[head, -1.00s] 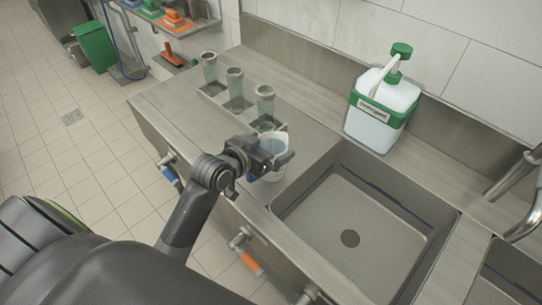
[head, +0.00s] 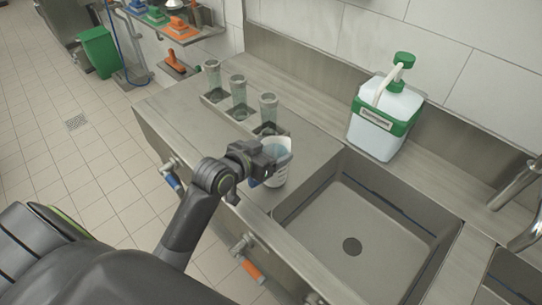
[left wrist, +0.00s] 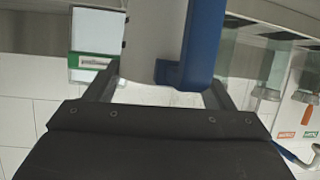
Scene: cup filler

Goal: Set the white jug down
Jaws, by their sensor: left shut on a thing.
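The white jug (head: 279,171) is at the counter's front part, just left of the sink, in the head view. It looks about upright, with bluish contents showing at its open top. I cannot tell whether its base touches the counter. My left gripper (head: 267,164) is shut on the jug from the left side. In the left wrist view the jug's white wall (left wrist: 150,42) and blue handle (left wrist: 203,40) are between the fingers (left wrist: 160,85). My right gripper is not in view.
Three clear cups (head: 238,92) stand in a row in holders behind the jug. A green-and-white pump container (head: 383,120) stands at the back right. The empty sink basin (head: 340,215) lies right of the jug. Bare counter (head: 190,125) is free at the left.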

